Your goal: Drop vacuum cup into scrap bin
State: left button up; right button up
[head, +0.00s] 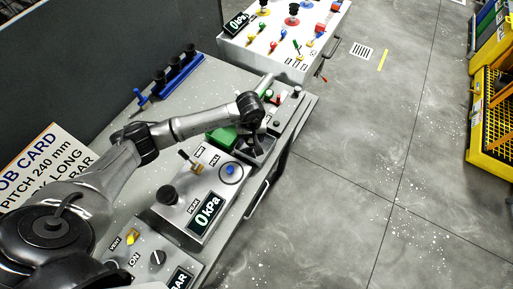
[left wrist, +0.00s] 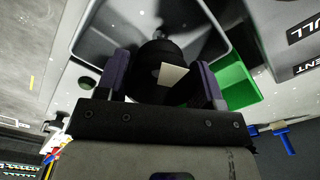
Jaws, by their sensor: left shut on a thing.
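My left gripper (left wrist: 162,85) is shut on a black vacuum cup (left wrist: 155,55), a round dark body with a pale square patch, held between its two fingers. In the head view, my left gripper (head: 256,141) points down over a grey open bin (head: 266,151) on the bench. The grey bin's wall (left wrist: 84,35) surrounds the cup in the left wrist view. A green bin (head: 222,138) stands directly beside it and also shows in the left wrist view (left wrist: 238,84). No label shows which is the scrap bin. The cup is hidden in the head view. My right gripper is out of view.
A control panel with a 0 kPa display (head: 207,213) and blue button lies nearer on the bench. A blue rack (head: 178,76) with black cups stands at the back left. A second console (head: 286,45) is beyond. A job card (head: 42,165) lies left.

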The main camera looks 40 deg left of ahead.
pick_arm(q)
jog(key=o, duration=1)
notch_tip(320, 180, up, 14)
jog(key=shift+f, duration=0.1)
dwell(0.7)
